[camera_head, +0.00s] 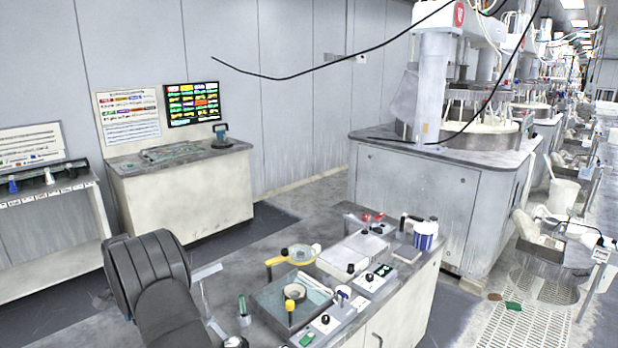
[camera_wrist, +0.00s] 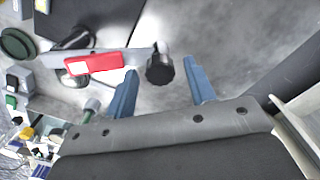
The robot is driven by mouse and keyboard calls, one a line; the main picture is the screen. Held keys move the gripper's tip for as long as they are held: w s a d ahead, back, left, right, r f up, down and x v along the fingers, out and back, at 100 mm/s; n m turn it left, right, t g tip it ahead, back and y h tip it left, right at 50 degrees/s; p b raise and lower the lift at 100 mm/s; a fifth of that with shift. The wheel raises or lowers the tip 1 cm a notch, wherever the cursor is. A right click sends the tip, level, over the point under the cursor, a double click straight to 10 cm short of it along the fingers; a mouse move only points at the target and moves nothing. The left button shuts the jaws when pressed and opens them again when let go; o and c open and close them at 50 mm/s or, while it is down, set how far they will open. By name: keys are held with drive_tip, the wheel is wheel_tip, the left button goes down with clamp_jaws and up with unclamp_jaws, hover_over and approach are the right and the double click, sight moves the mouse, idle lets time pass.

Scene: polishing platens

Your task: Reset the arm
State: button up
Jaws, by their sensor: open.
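My gripper (camera_wrist: 160,66) shows in the wrist view with two blue fingers spread wide apart. It is open and nothing is clamped between the fingers. A dark round knob-like piece (camera_wrist: 160,70) appears in the gap between the fingertips; its distance from them is unclear. In the head view, a dark grey ribbed part at the lower left, probably of my arm, stands at the left end of the near workbench (camera_head: 395,312). I cannot make out the fingers there.
A red piece (camera_wrist: 93,63) lies left of the fingers in the wrist view. A large polishing machine (camera_head: 440,185) stands behind; a console (camera_head: 185,190) is at left.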

idle(0.3)
wheel_tip(320, 180, up, 18)
wheel_tip(320, 180, down, 18)
drive_tip(key=shift+r, duration=0.1)
drive_tip(key=s+d+r+n, duration=0.1)
drive_tip(key=s+d+n, duration=0.1)
drive_tip(key=s+n, duration=0.4)
drive_tip(key=s+d+r+n, duration=0.1)
drive_tip(key=s+n, duration=0.5)
drive_tip(key=s, duration=0.2)
drive_tip(key=shift+s+d, duration=0.15)
drive_tip(key=shift+d, duration=0.2)
